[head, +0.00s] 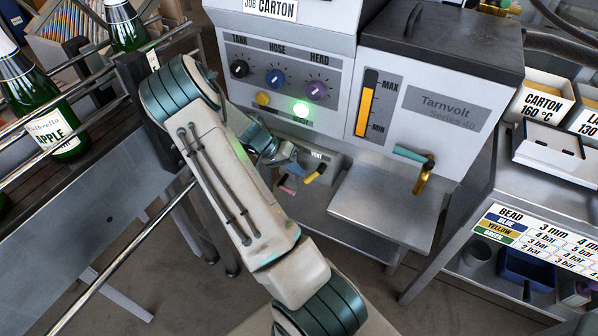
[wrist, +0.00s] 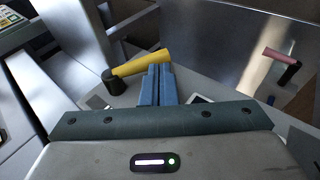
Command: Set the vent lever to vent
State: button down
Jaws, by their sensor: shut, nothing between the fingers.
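A yellow-handled lever (head: 316,172) is on the grey ledge low on the machine, beside a plate reading VENT (head: 317,156). In the wrist view the yellow lever (wrist: 143,63) has a dark round pivot at its left end, and its handle slants up to the right. My gripper (head: 298,169) is shut and empty. In the wrist view its blue fingertips (wrist: 160,70) are right at the yellow handle and cover part of it; I cannot tell whether they touch. A pink-handled lever (head: 287,187) stands nearby, at the right in the wrist view (wrist: 281,54).
The machine's panel has three knobs (head: 275,78), a lit green button (head: 301,109) and a yellow button (head: 262,99). A grey tray (head: 385,207) juts out to the right, below a teal-handled brass valve (head: 423,176). A bottle conveyor (head: 95,90) is at the left.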

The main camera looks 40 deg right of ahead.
jog(key=v, duration=1.1)
jog(key=shift+s+a, duration=0.1)
jog(key=s+a+r+n+t+y, duration=0.3)
jog(key=s+a+r+n, duration=0.3)
jog(key=s+a+r, duration=0.2)
jog(key=s+a+r+n+t+y, duration=0.3)
jog(key=s+a+r+n+t, duration=0.2)
jog(key=s+a+r, duration=0.3)
jog(key=s+a+n, duration=0.1)
jog(key=s+a, duration=0.2)
jog(key=a, duration=0.2)
jog(key=shift+s+a+n, duration=0.3)
jog(key=shift+s, duration=0.05)
